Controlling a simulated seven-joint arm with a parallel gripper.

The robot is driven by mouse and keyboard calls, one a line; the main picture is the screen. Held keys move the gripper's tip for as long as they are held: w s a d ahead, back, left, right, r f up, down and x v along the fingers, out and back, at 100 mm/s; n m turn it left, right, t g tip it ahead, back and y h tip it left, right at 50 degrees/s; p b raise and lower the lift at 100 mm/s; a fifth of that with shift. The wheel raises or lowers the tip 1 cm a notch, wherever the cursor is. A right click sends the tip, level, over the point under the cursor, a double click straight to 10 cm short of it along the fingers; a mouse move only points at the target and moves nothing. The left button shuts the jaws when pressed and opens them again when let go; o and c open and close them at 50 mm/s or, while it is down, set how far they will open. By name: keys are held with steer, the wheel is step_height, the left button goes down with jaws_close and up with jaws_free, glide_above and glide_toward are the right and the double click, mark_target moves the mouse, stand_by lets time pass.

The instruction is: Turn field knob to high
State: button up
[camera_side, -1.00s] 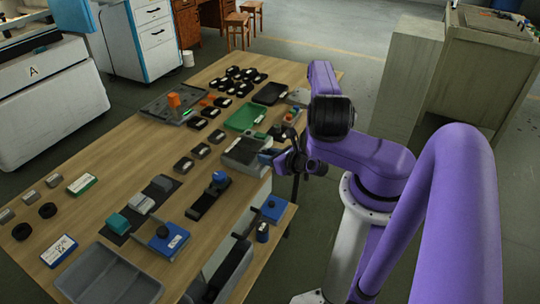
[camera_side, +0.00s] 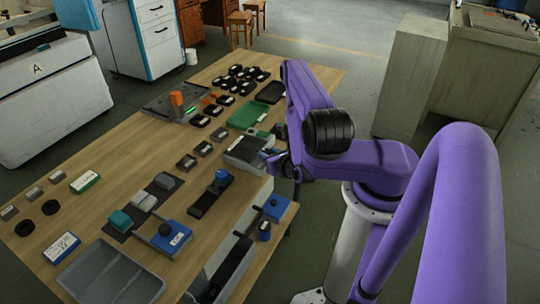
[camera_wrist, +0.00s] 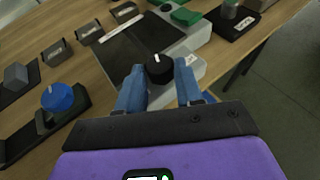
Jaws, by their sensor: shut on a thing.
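A black round knob (camera_wrist: 159,68) with a white pointer line sits on the near end of a grey device with a dark top panel (camera_wrist: 132,50). In the wrist view the pointer points up and slightly left. My gripper (camera_wrist: 159,80) has its two blue fingers shut on the knob, one on each side. A small white label (camera_wrist: 193,60) lies right of the knob; its writing is too small to read. In the side view the grey device (camera_side: 248,150) is at the table's right edge, and my gripper (camera_side: 275,165) is at its near end, with the knob hidden.
A blue knob (camera_wrist: 57,97) on a black base stands left of my gripper. A green tray (camera_side: 247,115) and several black boxes lie beyond the device. A blue box with a lever (camera_side: 272,208) stands nearer the camera. Open floor lies right of the table.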

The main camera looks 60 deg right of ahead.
steer(key=o, duration=0.8)
steer(key=shift+c, duration=0.2)
steer(key=v, duration=0.7)
steer(key=shift+s+r, duration=0.1)
steer(key=shift+s, duration=0.1)
stand_by(0.3)
